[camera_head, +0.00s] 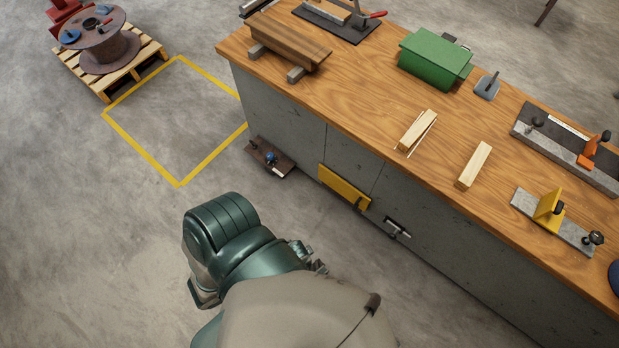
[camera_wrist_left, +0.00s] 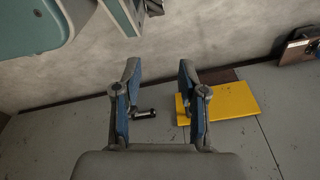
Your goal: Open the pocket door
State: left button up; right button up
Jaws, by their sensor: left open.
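The grey front of the workbench (camera_head: 440,225) is divided by thin vertical seams. A dark metal handle (camera_head: 397,229) sits low on the panel right of a yellow plate (camera_head: 343,187); I take this panel for the pocket door. Part of my left gripper (camera_head: 313,262) shows beyond my arm in the head view, left of the handle and apart from it. In the left wrist view my left gripper (camera_wrist_left: 160,95) is open and empty. The handle (camera_wrist_left: 145,113) appears between its fingers, beyond them; contact is not visible. The yellow plate (camera_wrist_left: 232,100) is partly behind the right finger. My right gripper is not in view.
The wooden bench top (camera_head: 370,95) carries a green box (camera_head: 434,58), wood blocks and clamping tools. A reel (camera_head: 100,45) stands on a pallet. The yellow-marked floor square (camera_head: 180,185) is clear inside.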

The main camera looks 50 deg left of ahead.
aim_at(340, 192)
jog(key=u, duration=1.15)
